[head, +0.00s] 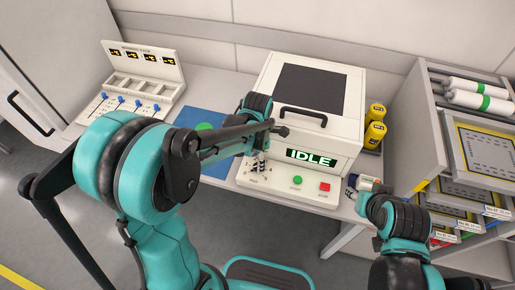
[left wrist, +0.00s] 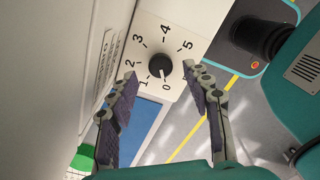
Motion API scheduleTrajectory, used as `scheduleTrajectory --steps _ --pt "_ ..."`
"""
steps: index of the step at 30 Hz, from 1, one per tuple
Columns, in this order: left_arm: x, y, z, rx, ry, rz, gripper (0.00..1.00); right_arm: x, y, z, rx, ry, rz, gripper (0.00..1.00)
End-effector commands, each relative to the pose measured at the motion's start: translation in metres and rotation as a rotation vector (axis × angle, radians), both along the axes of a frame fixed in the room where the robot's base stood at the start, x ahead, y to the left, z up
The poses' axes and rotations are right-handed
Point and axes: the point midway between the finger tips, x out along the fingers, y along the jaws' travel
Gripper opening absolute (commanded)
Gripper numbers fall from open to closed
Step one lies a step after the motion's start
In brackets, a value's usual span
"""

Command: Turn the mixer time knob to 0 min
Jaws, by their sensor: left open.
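The mixer (head: 310,85) is a white box with a dark top window and a display reading IDLE. Its time knob (left wrist: 160,66) is black and round on a white dial numbered 0 to 5. A small light mark on the knob appears to face the 0. My left gripper (left wrist: 159,73) is open, with one finger on each side of the knob and no clear contact. In the head view my left gripper (head: 260,164) hides the knob. My right gripper (head: 358,186) is right of the panel; its finger state is unclear.
A green button (head: 297,180) and a red button (head: 325,187) sit right of the knob. Yellow cans (head: 375,130) stand beside the mixer. A rack with sliders (head: 140,75) and a blue mat (head: 200,122) are left. A shelf trolley (head: 460,150) stands right.

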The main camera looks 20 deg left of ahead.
Motion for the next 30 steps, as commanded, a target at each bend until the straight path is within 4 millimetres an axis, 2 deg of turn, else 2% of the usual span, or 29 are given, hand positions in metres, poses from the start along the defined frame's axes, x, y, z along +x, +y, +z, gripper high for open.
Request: scheduleTrajectory --steps 6,13,18,30 --pt "-0.001 0.000 0.050 0.000 0.000 0.000 0.49 0.000 0.000 0.000 0.000 0.000 0.000 0.40" --pt "0.000 0.000 0.084 0.000 0.000 0.000 0.49 0.000 0.000 0.000 0.000 0.000 0.000 0.40" --pt "0.000 0.000 0.092 0.000 0.000 0.000 0.49 0.000 0.000 0.000 0.000 0.000 0.000 0.40" --pt "0.000 0.000 0.092 0.000 0.000 0.000 0.49 0.000 0.000 0.000 0.000 0.000 0.000 0.40"
